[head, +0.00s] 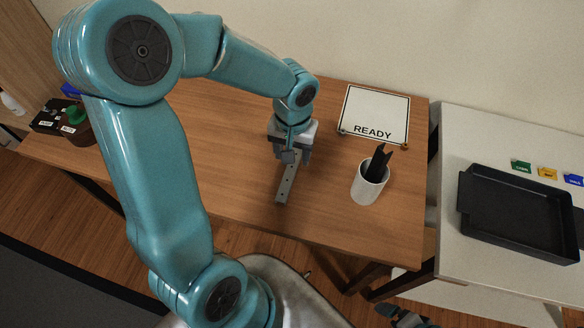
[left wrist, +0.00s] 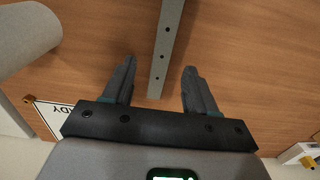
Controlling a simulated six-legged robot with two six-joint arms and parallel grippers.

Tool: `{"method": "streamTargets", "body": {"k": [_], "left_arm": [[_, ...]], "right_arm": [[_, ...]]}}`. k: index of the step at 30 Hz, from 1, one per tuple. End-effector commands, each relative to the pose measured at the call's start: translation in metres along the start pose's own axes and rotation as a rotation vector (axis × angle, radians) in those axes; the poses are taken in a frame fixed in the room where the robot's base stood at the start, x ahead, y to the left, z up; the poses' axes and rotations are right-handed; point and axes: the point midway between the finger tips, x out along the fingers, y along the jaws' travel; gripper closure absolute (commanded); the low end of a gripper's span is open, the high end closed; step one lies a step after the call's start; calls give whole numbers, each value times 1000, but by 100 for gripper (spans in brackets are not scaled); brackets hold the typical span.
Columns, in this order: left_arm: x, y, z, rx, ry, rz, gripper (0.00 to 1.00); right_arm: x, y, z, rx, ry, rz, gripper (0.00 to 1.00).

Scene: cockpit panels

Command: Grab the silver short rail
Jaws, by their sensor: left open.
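The silver short rail (head: 286,186) is a narrow grey bar with small holes, lying on the wooden table. My left gripper (head: 291,152) is above the table at the rail's far end and hides that end in the head view. In the left wrist view the rail (left wrist: 168,45) runs from the top edge to between the spread fingers of my left gripper (left wrist: 158,70). Wood shows on both sides of the rail, with no finger contact visible. The left gripper is open and empty. A dark part at the bottom edge of the head view may be my right gripper (head: 404,317); its jaws are unclear.
A white cup (head: 369,186) holding dark items stands right of the rail. A READY board (head: 375,115) lies behind it. A black tray (head: 515,220) sits on the white table at right. Dark containers (head: 65,120) stand at far left. The table left of the rail is clear.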

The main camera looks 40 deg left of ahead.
Motion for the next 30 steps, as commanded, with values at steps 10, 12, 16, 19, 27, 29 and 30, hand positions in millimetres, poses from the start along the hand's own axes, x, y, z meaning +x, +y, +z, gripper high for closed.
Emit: {"method": "streamTargets", "body": {"k": [10,12,16,19,27,29,30], "left_arm": [[38,-3,-4,-1,-6,-1,43],[51,-4,-5,0,-5,0,43],[64,-4,-6,0,-3,0,43],[66,-4,-7,-2,0,1,43],[65,-4,-7,-1,0,1,82],[65,-4,-7,-1,0,1,100],[65,-4,-7,-1,0,1,100]], "right_arm": [[-3,-1,0,0,0,0,0],[-3,-1,0,0,0,0,0],[-2,-1,0,0,0,0,0],[-2,-1,0,0,0,0,0],[-2,-1,0,0,0,0,0],[-2,-1,0,0,0,0,0],[-2,-1,0,0,0,0,0]]}}
